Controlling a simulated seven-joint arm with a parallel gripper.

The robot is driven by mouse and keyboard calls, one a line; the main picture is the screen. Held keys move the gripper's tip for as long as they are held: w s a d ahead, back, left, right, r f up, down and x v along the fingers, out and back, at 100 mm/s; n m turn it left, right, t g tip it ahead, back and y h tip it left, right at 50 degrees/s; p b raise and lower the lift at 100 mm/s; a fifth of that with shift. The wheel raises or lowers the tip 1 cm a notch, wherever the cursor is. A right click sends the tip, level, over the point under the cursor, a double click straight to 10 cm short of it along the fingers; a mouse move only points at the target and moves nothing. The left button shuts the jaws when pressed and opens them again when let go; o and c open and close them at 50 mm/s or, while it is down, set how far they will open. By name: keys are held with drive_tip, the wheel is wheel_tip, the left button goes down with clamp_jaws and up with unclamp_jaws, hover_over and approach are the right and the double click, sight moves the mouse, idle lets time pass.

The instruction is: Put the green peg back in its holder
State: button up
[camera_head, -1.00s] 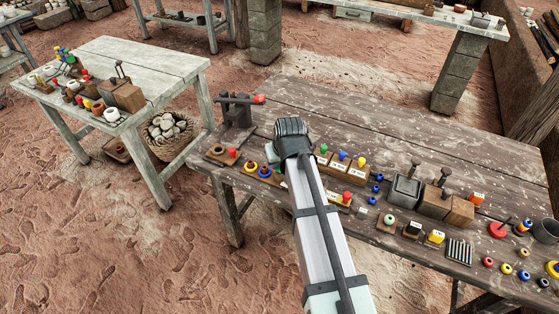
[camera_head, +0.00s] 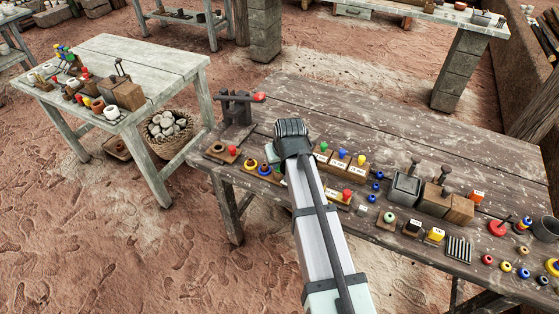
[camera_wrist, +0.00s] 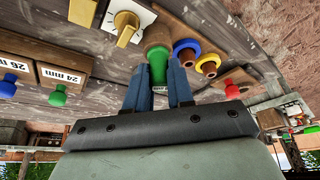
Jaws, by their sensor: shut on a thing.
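My gripper (camera_wrist: 160,88) is shut on the green peg (camera_wrist: 158,66), whose green part shows between the two blue fingers in the wrist view. A brownish round piece (camera_wrist: 156,38) shows just beyond the green part. I cannot tell whether it belongs to the peg or to a holder, or whether the two touch. A white label shows partly between the fingers; the rest of its block is hidden. In the head view my wrist (camera_head: 292,140) hangs over the left part of the dark wooden table (camera_head: 330,110) and hides the fingers and the peg.
Blue (camera_wrist: 186,50) and yellow (camera_wrist: 207,66) ringed pieces stand close right of the fingers, with a red knob (camera_wrist: 232,91) further right. A yellow dial (camera_wrist: 126,26) is at upper left. Labelled blocks with coloured knobs (camera_head: 342,163) stand right of my wrist. The table's back is clear.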

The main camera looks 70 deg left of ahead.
drive_tip(key=o, duration=0.9)
drive_tip(key=shift+o, duration=0.6)
drive_tip(key=o, duration=0.4)
drive_tip(key=shift+r, duration=0.1)
drive_tip(key=shift+r, duration=3.4)
drive_tip(key=shift+w, duration=0.1)
